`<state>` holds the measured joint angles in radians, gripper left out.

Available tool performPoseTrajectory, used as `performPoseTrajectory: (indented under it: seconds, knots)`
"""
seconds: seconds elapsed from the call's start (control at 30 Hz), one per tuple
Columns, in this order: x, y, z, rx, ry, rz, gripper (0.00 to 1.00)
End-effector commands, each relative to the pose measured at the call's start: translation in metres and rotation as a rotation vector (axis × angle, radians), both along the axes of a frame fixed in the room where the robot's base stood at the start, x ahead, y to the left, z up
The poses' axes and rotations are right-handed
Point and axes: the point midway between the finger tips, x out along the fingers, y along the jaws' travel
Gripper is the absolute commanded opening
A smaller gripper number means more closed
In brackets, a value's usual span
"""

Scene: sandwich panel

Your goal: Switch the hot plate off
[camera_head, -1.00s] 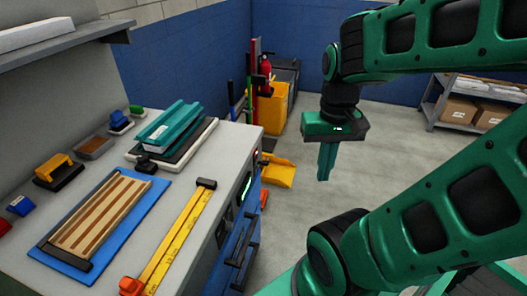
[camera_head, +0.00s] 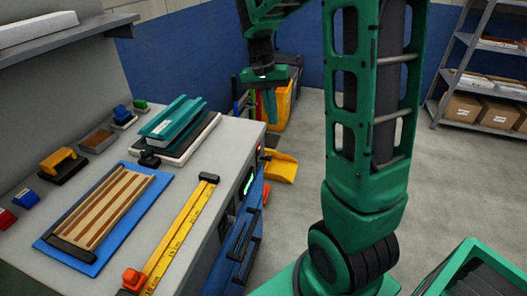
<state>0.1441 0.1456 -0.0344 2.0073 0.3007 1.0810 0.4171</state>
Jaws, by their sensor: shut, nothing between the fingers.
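A flat plate with a dark top and pale edge (camera_head: 207,134), which looks like the hot plate, lies at the far end of the grey bench. A teal channel-shaped piece (camera_head: 168,119) rests on it, and a small black knob-like part (camera_head: 149,158) sits at its near corner. The bench's front face has a control panel (camera_head: 247,184) with lit green digits and a red light (camera_head: 258,148). The switch itself is too small to make out. My gripper (camera_head: 270,118) points down, shut and empty, beyond the bench's far right corner, apart from the plate and panel.
A yellow ruler (camera_head: 178,240) and a wooden slatted piece on a blue mat (camera_head: 75,262) lie on the bench. Dark handles (camera_head: 247,262) stick out from its front. A yellow dustpan (camera_head: 282,168) and yellow bin (camera_head: 284,103) stand beyond.

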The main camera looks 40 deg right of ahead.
Motion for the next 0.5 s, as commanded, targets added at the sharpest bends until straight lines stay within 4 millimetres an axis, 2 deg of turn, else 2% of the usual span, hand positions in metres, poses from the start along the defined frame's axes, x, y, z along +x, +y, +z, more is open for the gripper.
performPoseTrajectory:
  seconds: [0.03,0.1,0.2,0.5]
  knots:
    - [0.015,0.004,-0.007,-0.004,0.006,-0.01,0.0]
    - [0.031,0.008,-0.014,-0.007,0.008,-0.027,0.0]
    - [0.045,0.012,-0.02,-0.012,0.011,-0.043,0.0]
    - [0.052,0.015,-0.024,-0.014,0.011,-0.055,0.0]
